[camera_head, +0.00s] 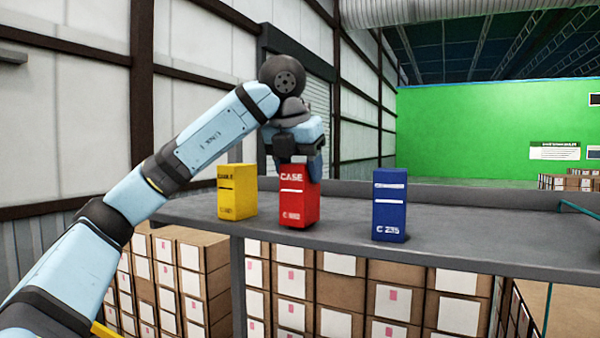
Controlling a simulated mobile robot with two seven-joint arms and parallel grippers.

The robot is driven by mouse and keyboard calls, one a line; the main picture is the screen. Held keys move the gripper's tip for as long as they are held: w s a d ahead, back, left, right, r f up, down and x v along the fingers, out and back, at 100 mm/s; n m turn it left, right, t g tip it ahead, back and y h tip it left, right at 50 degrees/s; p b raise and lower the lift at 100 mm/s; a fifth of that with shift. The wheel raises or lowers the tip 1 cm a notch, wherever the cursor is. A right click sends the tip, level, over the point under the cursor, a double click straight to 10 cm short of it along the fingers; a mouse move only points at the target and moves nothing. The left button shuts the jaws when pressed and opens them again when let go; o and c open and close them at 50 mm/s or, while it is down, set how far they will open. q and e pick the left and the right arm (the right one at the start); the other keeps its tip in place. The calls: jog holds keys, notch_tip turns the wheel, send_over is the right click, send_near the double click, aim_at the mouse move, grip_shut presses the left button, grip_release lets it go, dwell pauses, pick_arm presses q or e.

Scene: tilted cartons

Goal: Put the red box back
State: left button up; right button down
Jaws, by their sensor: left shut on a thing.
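The red box (297,206) stands upright on the grey shelf (480,225), between the yellow box and the blue box. It has white lettering on its front. My left gripper (299,165) comes down on the red box from above and is shut on its top. The fingertips are partly hidden by the box and the wrist. The red box's base is at or very close to the shelf surface; I cannot tell if it touches. My right gripper is not in view.
A yellow box (237,192) stands close on the left of the red box. A blue box (389,205) stands to the right with a wider gap. The shelf's right part is clear. Brown cartons (340,291) are stacked below, and a wall (60,120) is behind on the left.

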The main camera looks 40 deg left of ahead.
pick_arm(q)
jog(key=shift+f, duration=0.2)
jog(key=shift+f, duration=0.1)
jog(key=o, duration=1)
jog(key=shift+v, duration=0.8)
jog(key=v, duration=1)
jog(key=shift+s+r, duration=0.2)
jog(key=shift+r, duration=0.1)
